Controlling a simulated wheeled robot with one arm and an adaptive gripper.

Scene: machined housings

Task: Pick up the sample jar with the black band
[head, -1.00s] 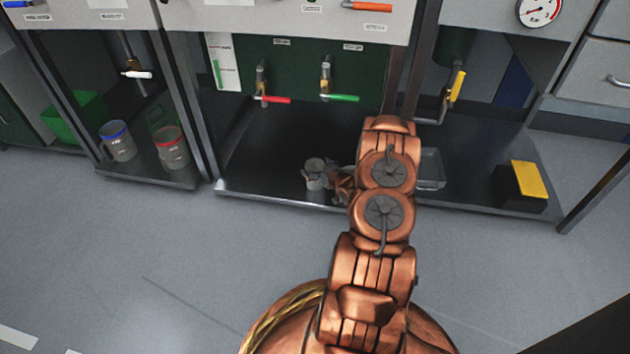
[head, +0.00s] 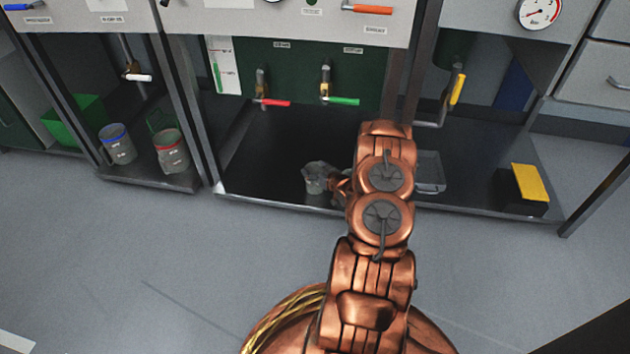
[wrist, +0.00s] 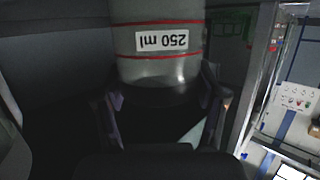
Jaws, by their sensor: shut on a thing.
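A grey translucent sample jar (head: 316,178) stands out at the front of the middle bay, above its dark shelf. In the wrist view the jar (wrist: 160,66) fills the top centre, with an upside-down "250 ml" label and two thin red lines. A dark zone lies at its lower end, between the fingers; I cannot tell whether this is a black band. My gripper (wrist: 167,103) is shut on the jar, one finger on each side. In the head view my gripper (head: 340,187) is small and partly hidden by my arm. Whether the jar touches the shelf is unclear.
Two similar jars stand in the left bay, one with a blue band (head: 118,146) and one with a red band (head: 171,152). Taps with red (head: 272,102) and green (head: 340,100) handles hang above. A clear tray (head: 430,172) and a yellow-topped block (head: 528,183) lie right.

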